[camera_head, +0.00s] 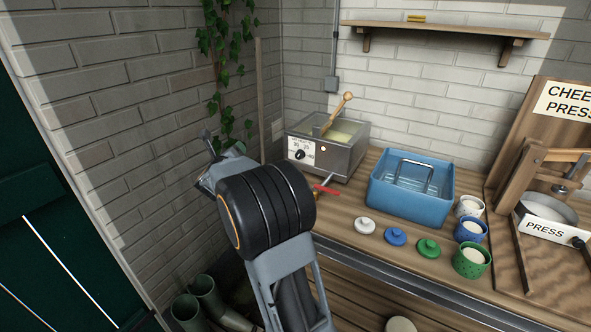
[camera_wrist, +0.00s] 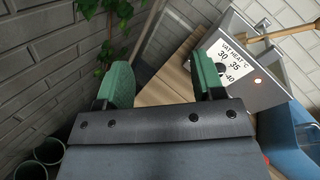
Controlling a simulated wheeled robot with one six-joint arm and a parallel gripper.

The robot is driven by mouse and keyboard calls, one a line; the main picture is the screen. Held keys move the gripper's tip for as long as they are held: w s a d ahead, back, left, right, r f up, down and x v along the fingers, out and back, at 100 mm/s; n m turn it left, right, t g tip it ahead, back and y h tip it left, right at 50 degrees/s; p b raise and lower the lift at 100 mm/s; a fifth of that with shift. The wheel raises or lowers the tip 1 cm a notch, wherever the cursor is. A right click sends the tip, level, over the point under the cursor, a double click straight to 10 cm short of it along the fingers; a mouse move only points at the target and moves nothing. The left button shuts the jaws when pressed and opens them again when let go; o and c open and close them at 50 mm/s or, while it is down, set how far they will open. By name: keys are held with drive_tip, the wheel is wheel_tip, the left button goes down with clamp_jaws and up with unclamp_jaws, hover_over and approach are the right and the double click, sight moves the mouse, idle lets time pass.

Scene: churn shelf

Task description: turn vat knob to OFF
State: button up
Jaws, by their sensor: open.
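The metal vat (camera_head: 342,152) stands at the back left of the wooden counter, holding pale liquid and a wooden paddle. The black vat knob (camera_head: 300,155) is on its white dial plate on the left part of the front. In the wrist view the plate reads "VAT HEAT °C" with 30, 35 and 40; the knob (camera_wrist: 221,68) is partly hidden behind my right finger. Where the knob points is too small to tell.
A red-handled tap (camera_head: 326,190) juts from the vat's front. A blue tub (camera_head: 411,188), small lids and several cups stand to the right, then the cheese press (camera_head: 548,200). A brick wall with ivy (camera_head: 222,60) is close on the left.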

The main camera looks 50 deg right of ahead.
sight(297, 156)
drive_tip(key=s+d+f+m+g+h, duration=0.1)
drive_tip(key=d+f+m+g+h, duration=0.1)
drive_tip(key=m, duration=0.3)
drive_tip(key=s+d+f+m+g+h+b, duration=0.1)
drive_tip(key=s+d+f+m+g, duration=0.1)
drive_tip(key=d+f+m+g, duration=0.2)
drive_tip(key=s+d+f+m+g+h+b, duration=0.1)
drive_tip(key=s+d+f+m+g+h, duration=0.1)
drive_tip(key=m, duration=0.4)
drive_tip(key=shift+s+d+f+g+h, duration=0.15)
drive_tip(key=shift+d+f+g, duration=0.1)
drive_tip(key=shift+d+g, duration=0.35)
drive_tip(key=shift+s+d+f+g+h, duration=0.15)
drive_tip(key=shift+d+f+g, duration=0.2)
drive_tip(key=shift+d, duration=0.4)
drive_tip(key=d, duration=0.8)
drive_tip(key=w+d+p, duration=0.1)
drive_tip(key=d, duration=0.3)
drive_tip(key=shift+d+r, duration=0.1)
drive_tip(key=shift+d, duration=0.3)
drive_tip(key=c, duration=0.9)
